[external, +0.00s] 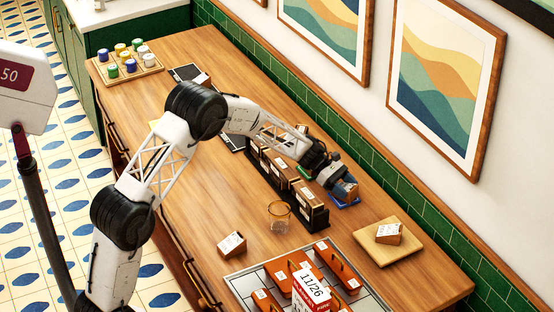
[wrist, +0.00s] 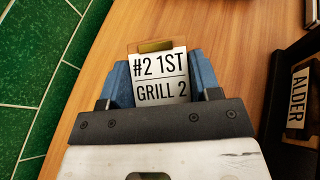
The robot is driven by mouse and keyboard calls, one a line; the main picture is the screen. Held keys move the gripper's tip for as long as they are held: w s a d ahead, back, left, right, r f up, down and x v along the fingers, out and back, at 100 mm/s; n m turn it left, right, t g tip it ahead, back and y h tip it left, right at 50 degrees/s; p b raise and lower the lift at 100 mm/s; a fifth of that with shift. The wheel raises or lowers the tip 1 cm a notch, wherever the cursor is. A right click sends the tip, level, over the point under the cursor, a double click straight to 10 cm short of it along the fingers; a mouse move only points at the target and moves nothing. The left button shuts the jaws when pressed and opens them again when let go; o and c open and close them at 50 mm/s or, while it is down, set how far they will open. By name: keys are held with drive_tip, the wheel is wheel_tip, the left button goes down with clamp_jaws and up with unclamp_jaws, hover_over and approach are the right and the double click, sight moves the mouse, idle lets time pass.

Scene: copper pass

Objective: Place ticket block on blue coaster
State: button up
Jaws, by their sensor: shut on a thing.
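The ticket block (wrist: 160,78) is a small wooden block with a white face reading "#2 1ST GRILL 2". My gripper (wrist: 160,88) is shut on it, with one blue finger on each side. In the external view the held block (external: 346,190) is at the end of my gripper (external: 342,182), toward the back wall. The blue coaster (external: 352,203) shows just under and around the block, partly hidden by it and my gripper. I cannot tell whether the block touches the coaster. The coaster does not show in the wrist view.
A dark rack of labelled boxes (external: 308,203) stands close on the near side; its "ALDER" label (wrist: 299,97) shows in the wrist view. A glass (external: 279,215), a loose block (external: 232,244) and a wooden board with a block (external: 403,252) stand nearby. The green tiled wall (wrist: 35,75) is close behind.

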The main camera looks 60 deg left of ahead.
idle(0.3)
drive_tip(key=o, duration=1)
drive_tip(key=shift+f, duration=0.1)
drive_tip(key=shift+r, duration=0.2)
drive_tip(key=v, duration=1.2)
drive_tip(key=shift+d, duration=0.1)
